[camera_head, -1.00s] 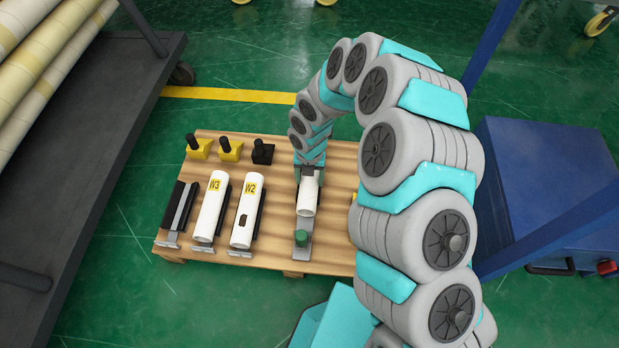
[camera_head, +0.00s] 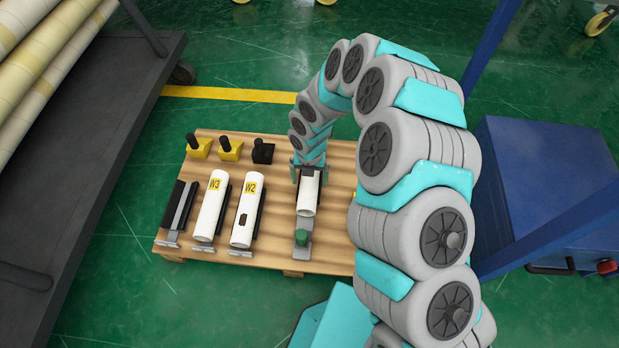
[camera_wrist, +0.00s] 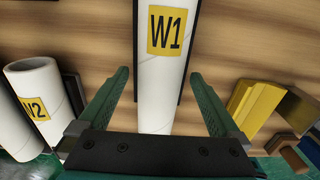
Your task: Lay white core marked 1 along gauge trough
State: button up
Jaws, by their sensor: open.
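The white core marked W1 (camera_head: 307,195) lies lengthwise in the grey gauge trough (camera_head: 303,247), with the green knob (camera_head: 301,237) just beyond its near end. In the wrist view the core (camera_wrist: 157,95) shows its yellow W1 label upward, with dark trough sides along it. My gripper (camera_head: 309,172) is over the far part of the core. In the wrist view its green fingers (camera_wrist: 160,75) are spread, one on each side of the core, with a gap to both. The far end of the core is hidden by my arm.
White cores W3 (camera_head: 209,210) and W2 (camera_head: 246,212) lie in holders to the left, beside an empty dark holder (camera_head: 178,207). Yellow and black blocks with knobs (camera_head: 230,150) stand at the back of the wooden pallet (camera_head: 275,180). A blue cabinet (camera_head: 550,170) stands right.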

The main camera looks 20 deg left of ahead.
notch_tip(320, 180, up, 13)
jog(key=p, duration=0.1)
jog(key=d+r+m, duration=0.9)
jog(key=d+r, duration=0.1)
jog(key=s+d+r+m, duration=0.3)
jog(key=d+r+m, duration=0.15)
jog(key=d, duration=0.25)
jog(key=s+d+r+m, duration=0.3)
jog(key=d+m, duration=0.3)
jog(key=s+d+r+m+g, duration=0.1)
jog(key=s+d+r+m, duration=0.1)
jog(key=s+d+m, duration=0.4)
jog(key=s+d+r+m, duration=0.2)
jog(key=s+d+m, duration=0.5)
jog(key=s+m, duration=0.4)
jog(key=m, duration=0.3)
jog(key=shift+s+r+g, duration=0.15)
jog(key=shift+r+g, duration=0.25)
